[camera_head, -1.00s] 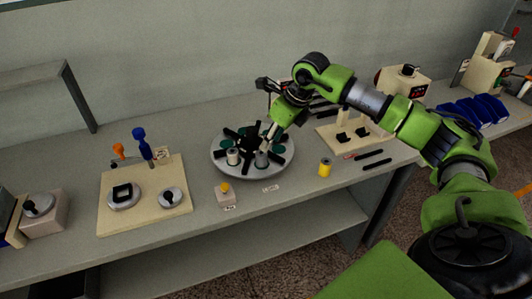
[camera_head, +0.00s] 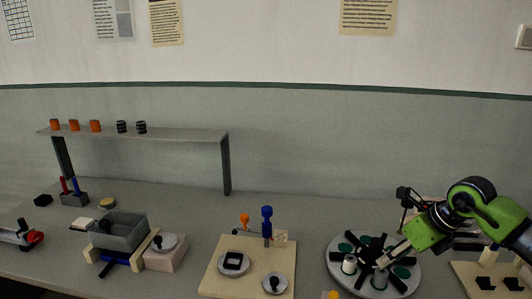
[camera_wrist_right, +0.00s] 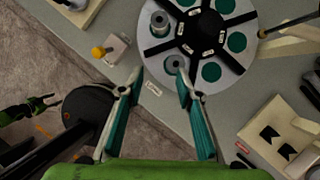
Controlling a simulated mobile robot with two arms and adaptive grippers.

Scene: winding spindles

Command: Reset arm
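My right gripper (camera_head: 384,264) is above the front of the round grey turntable (camera_head: 334,279), at the lower right of the head view. In the right wrist view its two teal-lined fingers (camera_wrist_right: 160,74) are spread apart with nothing held between them. Two grey spindles stand on the turntable: one at the left (camera_head: 349,265) and one near my fingertips (camera_head: 381,280). Both also show in the wrist view, one farther (camera_wrist_right: 160,23) and one just beyond the fingertips (camera_wrist_right: 174,65). A small green and black shape at the wrist view's left edge may be my left gripper; its fingers are unclear.
A beige board (camera_head: 215,278) with round fixtures stands left of the turntable. A yellow-topped block (camera_wrist_right: 110,49) is near the table edge. A grey bin (camera_head: 120,232) and a raised shelf (camera_head: 180,135) are farther left. A stand (camera_wrist_right: 285,137) is on the right.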

